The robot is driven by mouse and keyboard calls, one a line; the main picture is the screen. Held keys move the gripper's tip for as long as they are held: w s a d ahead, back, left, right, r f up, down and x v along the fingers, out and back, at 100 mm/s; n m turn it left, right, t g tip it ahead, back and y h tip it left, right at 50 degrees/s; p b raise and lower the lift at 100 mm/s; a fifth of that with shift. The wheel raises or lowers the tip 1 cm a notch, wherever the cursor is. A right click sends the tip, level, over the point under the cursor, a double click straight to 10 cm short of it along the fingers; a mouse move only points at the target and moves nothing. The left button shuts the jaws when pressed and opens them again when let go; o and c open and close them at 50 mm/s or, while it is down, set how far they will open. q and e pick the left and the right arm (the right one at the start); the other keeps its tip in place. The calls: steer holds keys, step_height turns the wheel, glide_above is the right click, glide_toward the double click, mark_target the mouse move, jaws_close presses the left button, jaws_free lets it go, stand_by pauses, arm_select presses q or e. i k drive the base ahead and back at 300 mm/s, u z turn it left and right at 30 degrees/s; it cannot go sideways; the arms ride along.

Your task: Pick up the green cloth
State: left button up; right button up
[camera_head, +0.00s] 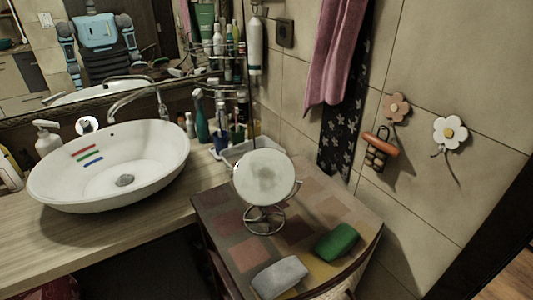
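The green cloth (337,242) lies as a small rounded bundle on the patterned top of a small table (233,232), near its right front edge. Nothing covers the cloth. A pale grey cloth (280,277) of similar shape lies to its left and nearer the front edge, apart from it. Neither of my grippers is directly in view. My blue body and arms show only as a reflection in the wall mirror, too small to tell the state of the grippers.
A round standing mirror (264,178) stands behind the green cloth to the left. A white basin (108,168) is on the wooden counter (95,235). Bottles and a tray (240,150) stand behind. Pink towels (335,50) hang on the tiled wall.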

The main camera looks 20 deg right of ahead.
mark_target(335, 243)
steer(key=k, duration=0.8)
steer(key=z, duration=2.05)
steer(key=i, duration=1.25)
steer(key=u, duration=2.3)
